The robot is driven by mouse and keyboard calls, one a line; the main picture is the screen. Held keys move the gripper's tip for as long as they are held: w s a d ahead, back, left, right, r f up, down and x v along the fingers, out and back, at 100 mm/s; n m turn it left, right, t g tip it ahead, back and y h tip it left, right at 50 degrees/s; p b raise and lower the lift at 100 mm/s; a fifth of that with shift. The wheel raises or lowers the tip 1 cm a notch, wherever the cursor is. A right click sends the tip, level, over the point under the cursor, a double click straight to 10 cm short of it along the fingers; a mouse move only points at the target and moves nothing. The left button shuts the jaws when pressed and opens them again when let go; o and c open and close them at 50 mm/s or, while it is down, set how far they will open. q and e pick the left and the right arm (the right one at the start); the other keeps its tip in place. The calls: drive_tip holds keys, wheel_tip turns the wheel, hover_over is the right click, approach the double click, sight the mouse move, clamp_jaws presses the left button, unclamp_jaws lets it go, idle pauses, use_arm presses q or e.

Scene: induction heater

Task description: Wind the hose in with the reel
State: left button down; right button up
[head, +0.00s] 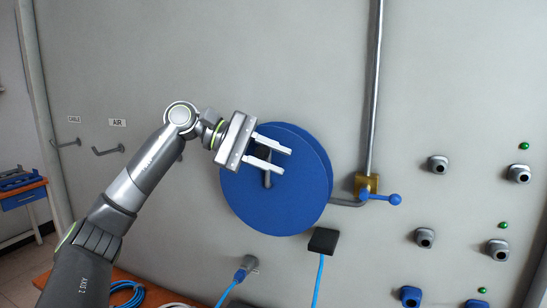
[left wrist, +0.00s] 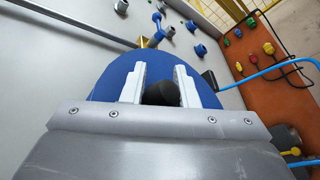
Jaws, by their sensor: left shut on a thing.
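The blue hose reel (head: 300,200) is a large round drum on the grey wall; it also fills the middle of the left wrist view (left wrist: 112,80). My left gripper (head: 279,161) is in front of the reel's face, shut on the reel's dark crank handle (head: 267,181). In the left wrist view the rounded end of the handle (left wrist: 160,94) sits between the two pale fingers (left wrist: 160,84). A blue hose (head: 318,282) hangs from a black block (head: 323,241) below the reel. My right gripper is in neither view.
A valve with a blue lever (head: 381,198) and a vertical pipe (head: 374,90) are right of the reel. A blue plug (head: 238,278) sits in a wall socket below it. An orange bench (head: 88,284) holds a coiled blue line (head: 127,294). Wall hooks are at left.

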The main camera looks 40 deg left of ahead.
use_arm(q)
drive_tip(key=shift+s+f, duration=0.1)
drive_tip(key=shift+f, duration=0.5)
drive_tip(key=c, duration=1.1)
unclamp_jaws()
drive_tip(key=shift+r, duration=0.1)
drive_tip(key=shift+c, duration=0.2)
drive_tip(key=shift+a, duration=0.15)
drive_tip(key=b+v, duration=0.3)
drive_tip(key=v, duration=1.4)
drive_tip(key=shift+a+r+b, duration=0.15)
drive_tip(key=shift+r+b, duration=0.15)
drive_tip(key=shift+b, duration=0.1)
